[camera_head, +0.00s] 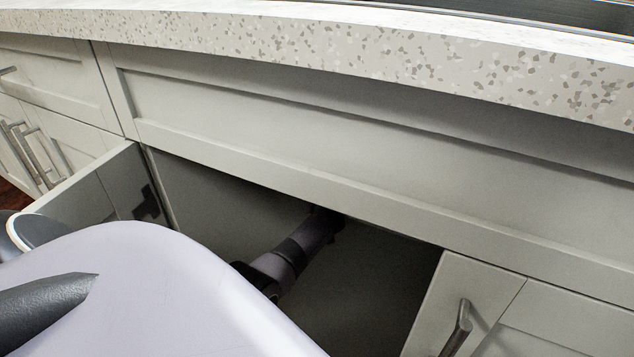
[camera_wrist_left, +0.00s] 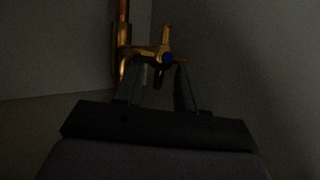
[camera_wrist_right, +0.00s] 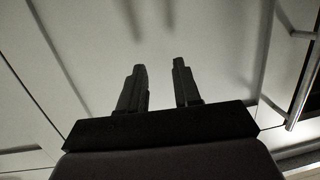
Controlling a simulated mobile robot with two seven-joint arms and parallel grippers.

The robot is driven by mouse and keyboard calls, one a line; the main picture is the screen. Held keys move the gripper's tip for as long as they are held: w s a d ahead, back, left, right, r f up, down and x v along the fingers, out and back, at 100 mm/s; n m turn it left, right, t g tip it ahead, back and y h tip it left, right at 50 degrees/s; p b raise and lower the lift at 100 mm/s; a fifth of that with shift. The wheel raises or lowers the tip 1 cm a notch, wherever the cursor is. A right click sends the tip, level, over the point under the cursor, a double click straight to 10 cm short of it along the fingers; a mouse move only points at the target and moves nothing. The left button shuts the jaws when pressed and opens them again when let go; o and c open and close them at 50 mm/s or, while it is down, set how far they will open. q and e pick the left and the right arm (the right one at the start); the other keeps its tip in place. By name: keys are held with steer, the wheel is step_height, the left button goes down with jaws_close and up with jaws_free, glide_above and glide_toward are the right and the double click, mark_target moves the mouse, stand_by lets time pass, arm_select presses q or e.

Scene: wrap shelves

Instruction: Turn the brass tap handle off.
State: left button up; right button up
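The brass tap (camera_wrist_left: 125,50) shows in the left wrist view on a copper pipe (camera_wrist_left: 123,12) inside the dark cabinet. My right gripper (camera_wrist_right: 158,66) is open and empty in front of pale cabinet panels.
The cabinet opening is bounded above by a panel (camera_head: 350,190) under the speckled countertop (camera_head: 400,60). An open door (camera_head: 95,190) stands at the left. A cabinet door with a metal handle (camera_head: 458,328) is at the right. The cabinet interior is dark.

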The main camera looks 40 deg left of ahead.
arm_select(q)
steer(key=shift+s+a, duration=0.1)
steer(key=shift+a, duration=0.05)
steer(key=shift+c, duration=1)
steer(key=m+y, duration=0.2)
steer(key=shift+d+f+y, duration=0.1)
steer(key=shift+d+y, duration=0.2)
steer(key=shift+y, duration=0.1)
steer(key=shift+m, duration=0.3)
steer(key=o, duration=1)
steer(key=shift+o, duration=0.2)
steer(key=shift+f, duration=0.1)
